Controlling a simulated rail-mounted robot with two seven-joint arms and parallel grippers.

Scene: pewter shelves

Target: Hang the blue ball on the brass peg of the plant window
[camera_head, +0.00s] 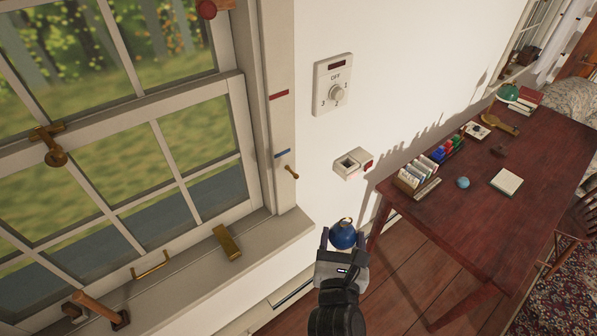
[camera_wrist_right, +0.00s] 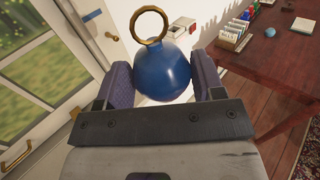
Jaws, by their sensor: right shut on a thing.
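The blue ball (camera_head: 343,236), with a brass ring (camera_wrist_right: 149,26) on top, is held between the fingers of my right gripper (camera_head: 343,240). In the wrist view the ball (camera_wrist_right: 163,76) sits between both fingers, ring upward and free. A small brass peg (camera_head: 291,172) sticks out at the right edge of the window frame (camera_head: 281,100), beside a blue mark. It also shows small in the wrist view (camera_wrist_right: 111,36). The ball is below and to the right of the peg in the head view, apart from it. My left gripper is not in view.
A white dial panel (camera_head: 333,85) and a small wall box (camera_head: 352,164) are on the wall near the peg. The sill (camera_head: 190,262) holds a brass block (camera_head: 226,243). A dark red desk (camera_head: 480,220) with several items stands to the right.

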